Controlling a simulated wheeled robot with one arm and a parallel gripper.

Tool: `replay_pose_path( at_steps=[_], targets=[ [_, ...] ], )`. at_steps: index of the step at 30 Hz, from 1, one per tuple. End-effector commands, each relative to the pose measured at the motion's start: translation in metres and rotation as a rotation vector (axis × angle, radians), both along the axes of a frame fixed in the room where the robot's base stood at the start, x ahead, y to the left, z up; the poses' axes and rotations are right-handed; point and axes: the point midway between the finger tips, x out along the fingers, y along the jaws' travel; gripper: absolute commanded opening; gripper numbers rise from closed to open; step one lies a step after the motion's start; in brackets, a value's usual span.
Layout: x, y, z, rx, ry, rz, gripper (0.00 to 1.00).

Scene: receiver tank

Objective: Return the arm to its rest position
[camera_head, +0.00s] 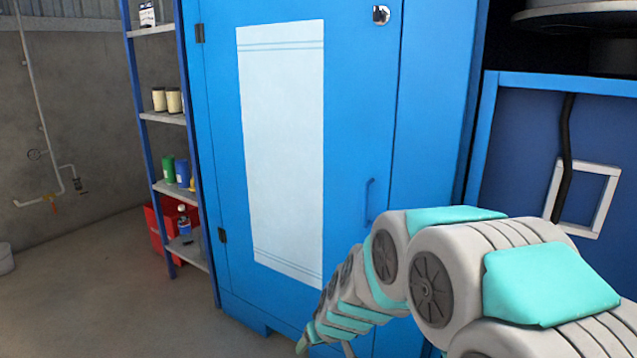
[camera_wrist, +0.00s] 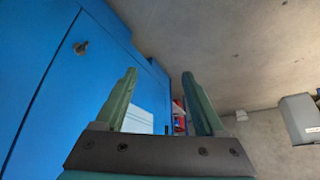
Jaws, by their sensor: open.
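My gripper (camera_wrist: 160,88) is open in the wrist view, with its two green fingers apart and nothing between them. In the head view my grey and teal arm reaches from the lower right toward the lower middle, in front of the blue cabinet (camera_head: 361,110). The end of the arm is small there, and the state of the fingers is hard to make out. The cabinet door is shut and carries a pale panel (camera_head: 285,150), a handle (camera_head: 369,200) and a lock (camera_head: 381,15). The cabinet also fills the left of the wrist view (camera_wrist: 45,75).
A shelf rack (camera_head: 165,116) with jars and bottles stands left of the cabinet, with a red container (camera_head: 158,228) by its foot. A blue framed unit (camera_head: 520,125) is at the right. Open floor (camera_head: 110,290) lies at the left. A grey box (camera_wrist: 299,118) shows in the wrist view.

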Motion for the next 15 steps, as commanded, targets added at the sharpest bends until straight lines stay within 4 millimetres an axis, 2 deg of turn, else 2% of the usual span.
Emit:
replay_pose_path(
  at_steps=[1, 4, 11, 15],
  targets=[
    [-0.017, -0.008, 0.012, 0.007, 0.03, -0.009, 0.71],
    [-0.057, -0.024, 0.025, 0.009, 0.114, -0.031, 0.71],
    [-0.157, -0.07, 0.048, -0.031, 0.313, -0.118, 0.71],
    [-0.221, -0.102, 0.059, -0.078, 0.432, -0.201, 0.71]
  ],
)
